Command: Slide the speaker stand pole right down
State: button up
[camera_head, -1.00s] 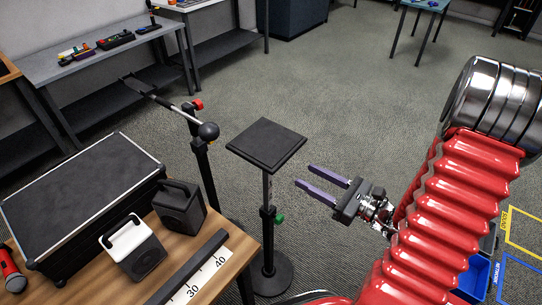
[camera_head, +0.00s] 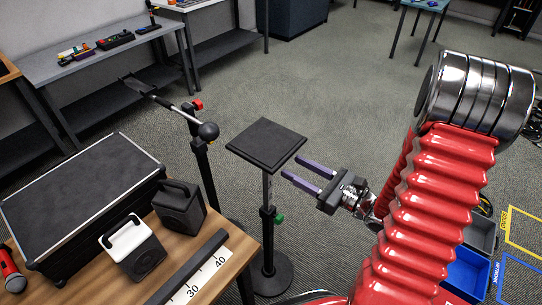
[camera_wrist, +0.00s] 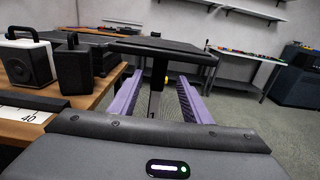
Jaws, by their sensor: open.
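The speaker stand has a flat black square top plate (camera_head: 266,144), a grey pole (camera_head: 266,188), a green knob (camera_head: 279,218) on its black collar and a round base (camera_head: 271,275) on the floor. My gripper (camera_head: 302,176) is open, its two purple fingers pointing left toward the pole from its right side, below the plate's level. In the wrist view the pole (camera_wrist: 156,88) stands upright beyond and between the spread fingers, under the plate (camera_wrist: 160,46). The fingers look empty; in the head view their tips are still a little apart from the pole.
A wooden table (camera_head: 225,274) with a black case (camera_head: 80,195), two small speakers and a ruled strip stands left of the stand. Another stand with a red knob and a ball-ended bar (camera_head: 208,131) is close behind.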

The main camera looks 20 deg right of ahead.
aim_at(267, 154)
jog(key=x, duration=0.9)
jog(key=shift+c, duration=0.5)
